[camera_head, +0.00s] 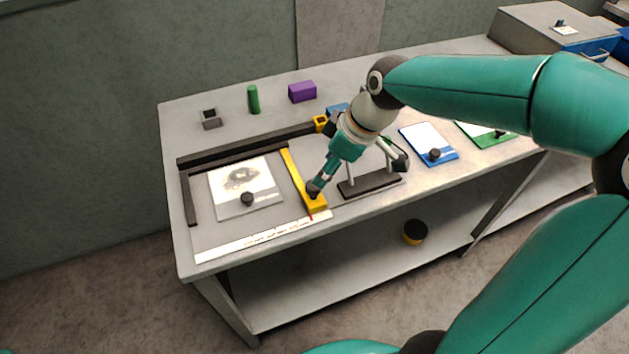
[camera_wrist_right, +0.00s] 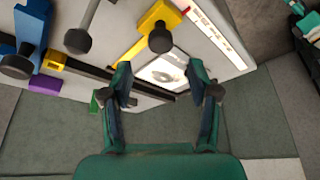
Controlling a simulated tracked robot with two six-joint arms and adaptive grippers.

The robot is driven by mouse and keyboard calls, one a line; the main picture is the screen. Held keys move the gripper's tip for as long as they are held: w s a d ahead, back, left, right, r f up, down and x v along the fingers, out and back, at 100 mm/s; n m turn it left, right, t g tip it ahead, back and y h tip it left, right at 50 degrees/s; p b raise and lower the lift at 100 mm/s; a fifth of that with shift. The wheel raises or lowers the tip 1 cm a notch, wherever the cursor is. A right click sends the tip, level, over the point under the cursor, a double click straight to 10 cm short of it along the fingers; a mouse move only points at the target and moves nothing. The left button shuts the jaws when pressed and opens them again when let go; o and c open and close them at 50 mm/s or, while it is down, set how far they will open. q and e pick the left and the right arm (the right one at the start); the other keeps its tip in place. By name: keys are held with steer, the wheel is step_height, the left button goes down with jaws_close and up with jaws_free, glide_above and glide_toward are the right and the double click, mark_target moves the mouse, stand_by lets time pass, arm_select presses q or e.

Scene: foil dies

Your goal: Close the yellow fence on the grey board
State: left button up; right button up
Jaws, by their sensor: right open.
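The yellow fence (camera_head: 292,168) is a long bar slanting across the grey board (camera_head: 208,231), right of a pale plate (camera_head: 222,199) with a dark knob. A gap of bare board separates fence and plate. My right gripper (camera_head: 319,184) is low over the fence's front end and hides part of it. In the wrist view the fence (camera_wrist_right: 134,52) carries a dark round knob (camera_wrist_right: 160,38). My open right gripper (camera_wrist_right: 163,78) has its two fingers spread with nothing between them; the knob appears centred beyond their tips. I cannot tell if they touch. My left gripper is not in view.
Dark rails (camera_head: 245,146) edge the board at back and left; a white scale strip (camera_head: 262,237) lies in front. A dark-based stand (camera_head: 370,185) is close right of the fence. A green cylinder (camera_head: 253,99) and purple block (camera_head: 302,92) stand behind.

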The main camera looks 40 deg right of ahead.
steer(key=x, duration=0.7)
steer(key=shift+a, duration=0.1)
jaws_close()
